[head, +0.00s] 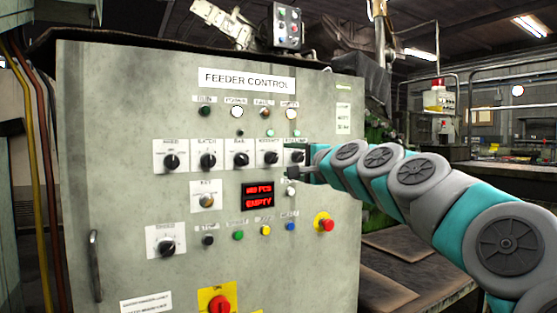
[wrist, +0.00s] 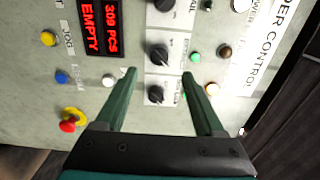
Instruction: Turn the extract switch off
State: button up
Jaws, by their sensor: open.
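A row of black rotary switches on white plates runs across the grey control panel. The rightmost switch (head: 296,156) is partly covered by my gripper in the head view. It also shows in the wrist view (wrist: 156,95), between my two fingers. The small labels are too blurred to tell which one reads extract. My gripper (head: 300,172) is at the panel, right at this switch. In the wrist view its green fingers (wrist: 159,74) are open, one on each side of the switch plate, with nothing held. Whether they touch the panel cannot be told.
A red display (head: 257,195) reading EMPTY sits below the row. A red emergency button on yellow (head: 324,222) is lower right, with several coloured push buttons to its left. Indicator lamps (head: 237,112) are above the row. Free room lies in front of the panel's left part.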

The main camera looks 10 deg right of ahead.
aim_at(275, 159)
jog(key=x, duration=0.7)
jog(key=shift+w+a+f+p, duration=0.1)
jog(key=shift+a+f+p, duration=0.05)
jog(key=shift+p, duration=0.2)
grip_shut()
